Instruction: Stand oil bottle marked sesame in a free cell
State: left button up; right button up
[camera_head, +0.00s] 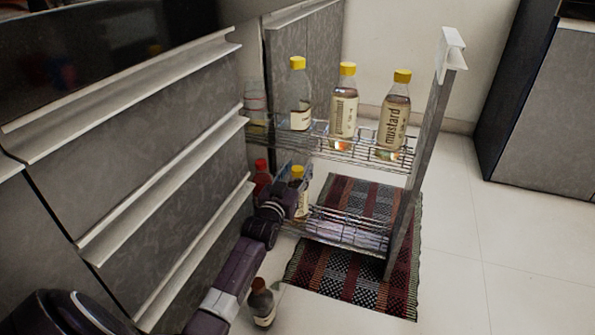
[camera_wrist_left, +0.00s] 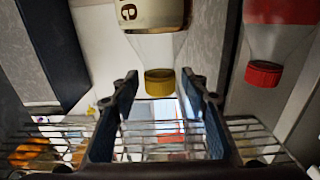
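My left gripper (camera_head: 292,190) is at the left end of the lower wire rack (camera_head: 345,232), beside a yellow-capped bottle (camera_head: 298,173). In the left wrist view its two fingers (camera_wrist_left: 162,95) are wide apart, with the yellow cap (camera_wrist_left: 160,82) showing between them. I cannot tell whether they touch the bottle. The bottle appears upside down in the wrist view and upright in the head view. The right part of the lower rack looks empty. My right gripper is not in view.
The upper rack (camera_head: 350,155) holds several bottles, including mustard (camera_head: 395,115) at the right. A red-capped bottle (camera_head: 262,175) stands left of my gripper. A dark-capped bottle (camera_head: 262,303) stands on the floor near my forearm. Drawer handles (camera_head: 165,190) jut out at left.

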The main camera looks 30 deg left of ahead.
pick_arm(q)
jog(key=shift+f, duration=0.25)
notch_tip(320, 180, up, 6)
jog(key=p, duration=0.3)
jog(key=p+v, duration=1.2)
jog(key=v, duration=0.6)
jog(key=s+d+r+m+h+p, duration=0.2)
jog(key=d+r+h, duration=0.1)
jog(key=d+r, duration=0.8)
jog(key=shift+s+d+r, duration=0.15)
jog(key=shift+s+d, duration=0.15)
jog(key=shift+d, duration=1.35)
